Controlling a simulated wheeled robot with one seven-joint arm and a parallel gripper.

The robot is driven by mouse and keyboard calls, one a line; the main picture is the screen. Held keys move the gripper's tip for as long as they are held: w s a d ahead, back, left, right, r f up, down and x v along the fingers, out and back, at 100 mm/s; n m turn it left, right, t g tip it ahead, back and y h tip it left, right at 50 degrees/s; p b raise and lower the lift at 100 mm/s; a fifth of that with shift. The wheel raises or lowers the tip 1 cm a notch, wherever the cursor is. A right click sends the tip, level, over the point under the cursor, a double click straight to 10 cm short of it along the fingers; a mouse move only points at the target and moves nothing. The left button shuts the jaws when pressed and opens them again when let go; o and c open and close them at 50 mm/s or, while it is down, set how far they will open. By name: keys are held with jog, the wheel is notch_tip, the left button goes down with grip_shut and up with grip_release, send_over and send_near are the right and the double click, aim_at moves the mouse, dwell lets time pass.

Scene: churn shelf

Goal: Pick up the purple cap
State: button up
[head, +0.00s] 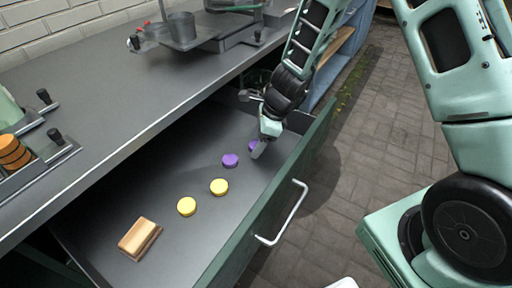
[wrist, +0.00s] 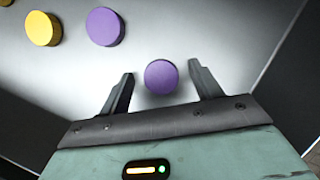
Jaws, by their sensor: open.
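Two purple caps lie in an open drawer. One purple cap (head: 230,160) lies clear of my gripper in the head view; it also shows at the upper left of the wrist view (wrist: 105,27). The other purple cap (wrist: 161,77) is between the fingertips of my open gripper (wrist: 160,83), with gaps on both sides. In the head view this cap (head: 252,146) is partly hidden by my gripper (head: 258,147), which reaches down into the drawer. I cannot tell how high the fingers are above the drawer floor.
Two yellow caps (head: 187,206) and (head: 219,187) and a wooden block (head: 139,239) lie nearer in the same drawer (head: 190,246). The drawer front with a white handle (head: 284,217) stands close right of my gripper. The grey counter (head: 110,105) overhangs the drawer's left side.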

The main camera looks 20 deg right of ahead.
jog(key=c, duration=1)
jog(key=shift+c, duration=0.2)
